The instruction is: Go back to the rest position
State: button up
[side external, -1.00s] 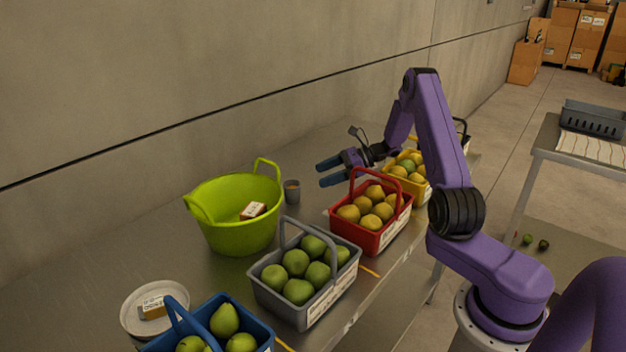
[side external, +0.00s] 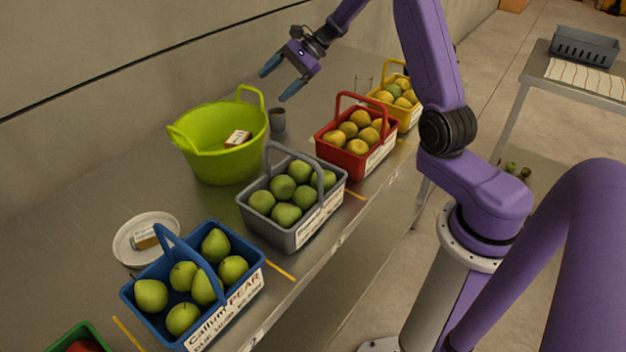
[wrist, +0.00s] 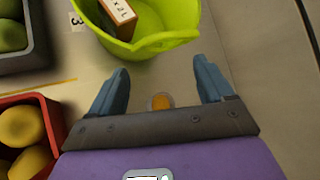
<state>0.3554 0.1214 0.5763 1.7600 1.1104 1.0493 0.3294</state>
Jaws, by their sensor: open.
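My gripper (side external: 281,83) is open, with nothing between its blue fingers. In the side external view it hangs above the back of the bench, up and to the right of the lime green tub (side external: 218,166). In the wrist view my gripper (wrist: 163,88) points toward the tub (wrist: 165,40), which lies beyond the fingertips. A small labelled box (side external: 238,138) is inside the tub. A small grey cup (side external: 277,120) stands on the bench below my gripper; in the wrist view something orange, perhaps its contents, shows between the fingers.
A blue basket of pears (side external: 140,292), a grey basket of green fruit (side external: 290,236), a red basket (side external: 352,167) and a yellow basket (side external: 408,121) line the bench's front. A white plate (side external: 124,246) holds a small box. A side table (side external: 600,87) stands right.

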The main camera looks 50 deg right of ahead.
jog(key=s+a+r+n+g, duration=0.2)
jog(key=s+a+n, duration=0.2)
jog(key=a, duration=0.3)
jog(key=s+a+r+n+g, duration=0.2)
jog(key=s+a+n, duration=0.1)
jog(key=a, duration=0.4)
jog(key=s+a+r+n+g+h, duration=0.1)
jog(key=s+a+n, duration=0.3)
jog(key=s, duration=0.3)
jog(key=s+a+r+n+g+h, duration=0.1)
jog(key=s+a+n, duration=0.3)
jog(key=s, duration=0.2)
jog(key=s+f+n+h, duration=0.1)
jog(key=s+n+h, duration=0.1)
jog(key=s+n, duration=0.75)
jog(key=s+d+f+n+h, duration=0.3)
jog(key=s+d+n+h, duration=0.1)
jog(key=s, duration=0.6)
jog(key=shift+s+d+f+n, duration=0.15)
jog(key=shift+d+f+n, duration=0.2)
jog(key=shift+d+n, duration=0.75)
jog(key=shift+d+m, duration=0.3)
jog(key=shift+m, duration=0.05)
